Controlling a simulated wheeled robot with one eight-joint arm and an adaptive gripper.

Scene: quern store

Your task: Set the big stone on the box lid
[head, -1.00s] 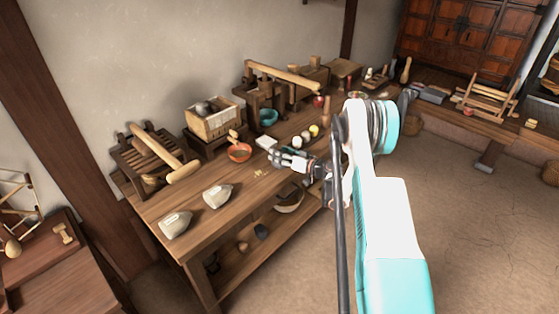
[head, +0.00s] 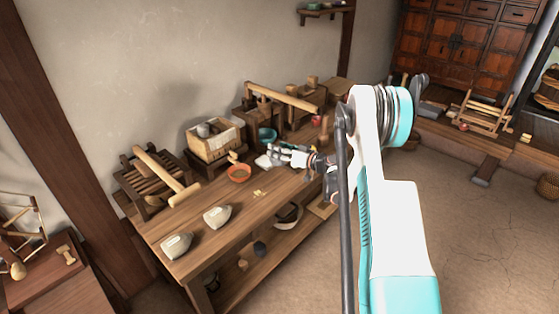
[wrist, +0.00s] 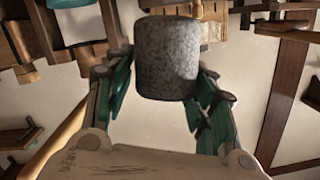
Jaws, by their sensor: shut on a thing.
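My gripper (head: 272,151) is over the back part of the long workbench (head: 230,235), pointing left. In the wrist view my gripper (wrist: 163,82) is shut on a big grey speckled stone (wrist: 167,58), cylinder-shaped with a flat end. In the head view I cannot clearly make out the held stone at the fingertips. No box lid can be told for sure. A pale wooden box (head: 225,141) stands back left of the gripper, with a grey rounded thing (head: 203,130) in or on it.
An orange bowl (head: 238,174) and a pale flat thing (head: 263,162) are near the gripper. Two pale blocks (head: 217,216) lie at the front left. A slatted rack (head: 155,180) stands at far left. The front middle of the bench is mostly clear.

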